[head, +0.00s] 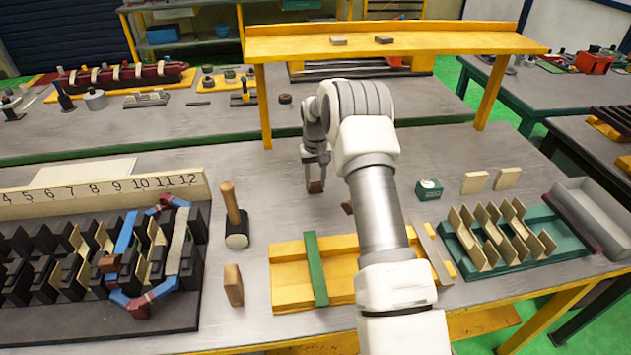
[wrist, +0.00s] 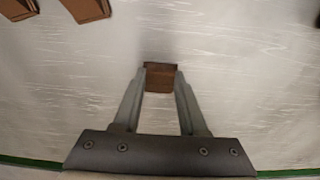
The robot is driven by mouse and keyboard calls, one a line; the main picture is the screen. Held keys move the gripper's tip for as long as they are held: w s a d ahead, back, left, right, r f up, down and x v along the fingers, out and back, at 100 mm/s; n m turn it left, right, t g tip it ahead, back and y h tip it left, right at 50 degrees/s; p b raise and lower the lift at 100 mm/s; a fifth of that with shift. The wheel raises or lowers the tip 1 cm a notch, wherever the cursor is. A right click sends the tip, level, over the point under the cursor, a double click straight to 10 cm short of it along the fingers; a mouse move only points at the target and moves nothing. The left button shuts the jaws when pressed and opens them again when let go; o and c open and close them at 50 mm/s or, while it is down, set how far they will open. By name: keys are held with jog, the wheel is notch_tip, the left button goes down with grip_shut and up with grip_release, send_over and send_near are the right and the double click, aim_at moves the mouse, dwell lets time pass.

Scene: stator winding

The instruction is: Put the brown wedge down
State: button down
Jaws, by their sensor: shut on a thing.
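The brown wedge (head: 315,186) is a small dark brown block between the fingertips of my gripper (head: 316,166). In the wrist view, the two fingers of my gripper (wrist: 160,88) are shut on the sides of the wedge (wrist: 160,76). The fingers point down over the grey bench top (head: 275,205). I cannot tell whether the wedge touches the bench or hangs just above it.
Another brown piece (head: 347,208) lies on the bench, partly behind my arm. A yellow tray (head: 290,275) lies in front. A yellow shelf (head: 400,42) spans behind.

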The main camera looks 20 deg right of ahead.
jog(key=shift+f, duration=0.25)
jog(key=shift+f, duration=0.1)
jog(key=shift+f, duration=0.15)
jog(key=shift+c, duration=2.3)
grip_release()
jog(key=shift+r, duration=0.2)
